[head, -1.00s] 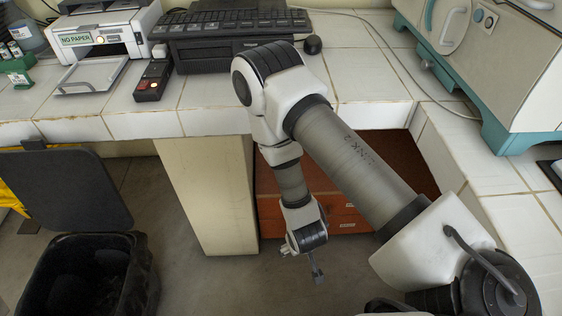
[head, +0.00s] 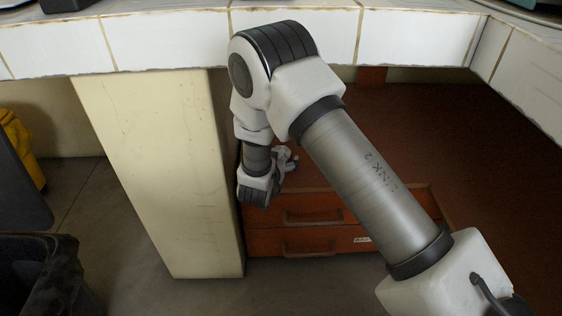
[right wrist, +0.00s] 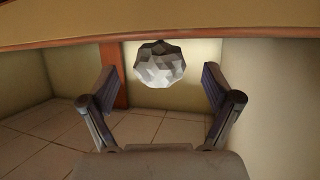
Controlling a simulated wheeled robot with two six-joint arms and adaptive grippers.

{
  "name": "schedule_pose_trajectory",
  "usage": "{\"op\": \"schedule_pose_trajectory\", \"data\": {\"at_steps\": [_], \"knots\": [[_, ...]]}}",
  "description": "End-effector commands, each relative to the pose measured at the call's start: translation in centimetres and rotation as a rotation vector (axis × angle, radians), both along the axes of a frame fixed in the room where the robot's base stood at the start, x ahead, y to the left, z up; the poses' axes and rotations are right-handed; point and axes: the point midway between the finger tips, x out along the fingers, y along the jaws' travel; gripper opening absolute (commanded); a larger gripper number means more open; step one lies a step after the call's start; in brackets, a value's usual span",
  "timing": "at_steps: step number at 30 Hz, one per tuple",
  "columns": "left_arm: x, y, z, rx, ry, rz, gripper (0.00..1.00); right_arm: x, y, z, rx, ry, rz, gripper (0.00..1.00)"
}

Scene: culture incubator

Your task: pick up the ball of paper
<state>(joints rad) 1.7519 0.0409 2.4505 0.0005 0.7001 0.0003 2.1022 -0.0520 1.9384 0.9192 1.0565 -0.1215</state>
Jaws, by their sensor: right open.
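The ball of paper (right wrist: 160,63) is a grey-white, faceted lump in the upper middle of the right wrist view. It shows between and beyond the fingertips of my right gripper (right wrist: 158,76), which is open and empty. I cannot tell how far the ball is from the fingers. In the head view my right arm bends down under the counter, and the right gripper (head: 283,160) shows only partly, small and pale, by the red-brown drawer cabinet (head: 310,236). The ball cannot be told apart there. My left gripper is out of view.
A cream pillar (head: 160,170) stands close left of the wrist. A black bin (head: 62,268) is at the lower left, and a yellow object (head: 22,145) is behind. Floor shows between bin and pillar.

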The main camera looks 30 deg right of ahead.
Motion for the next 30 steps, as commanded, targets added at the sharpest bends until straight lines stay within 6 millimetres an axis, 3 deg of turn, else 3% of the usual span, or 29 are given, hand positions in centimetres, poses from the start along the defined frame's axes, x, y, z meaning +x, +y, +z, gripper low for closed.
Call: {"op": "schedule_pose_trajectory", "data": {"at_steps": [1, 2, 11, 12, 16, 17, 30], "knots": [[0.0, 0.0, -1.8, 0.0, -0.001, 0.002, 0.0, 0.6, -0.8, -1.3, 0.002, -0.004, -0.004, 0.89], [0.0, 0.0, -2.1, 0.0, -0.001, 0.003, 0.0, 1.0, -1.2, -1.4, 0.003, -0.004, -0.003, 0.89], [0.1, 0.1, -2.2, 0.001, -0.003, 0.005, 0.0, 2.0, -2.2, -1.3, 0.0, 0.002, 0.002, 0.89], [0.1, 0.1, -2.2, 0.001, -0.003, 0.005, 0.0, 2.0, -2.2, -1.3, 0.0, 0.002, 0.002, 0.85], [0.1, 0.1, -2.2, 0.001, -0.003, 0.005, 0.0, 1.9, -2.2, -1.4, 0.0, 0.002, 0.002, 0.42], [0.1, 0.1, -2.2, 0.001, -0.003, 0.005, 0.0, 1.9, -2.2, -1.4, 0.0, 0.002, 0.002, 0.4], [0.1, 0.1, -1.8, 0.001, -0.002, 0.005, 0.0, 1.9, -2.2, -0.9, 0.0, 0.002, 0.002, 0.4]]}}
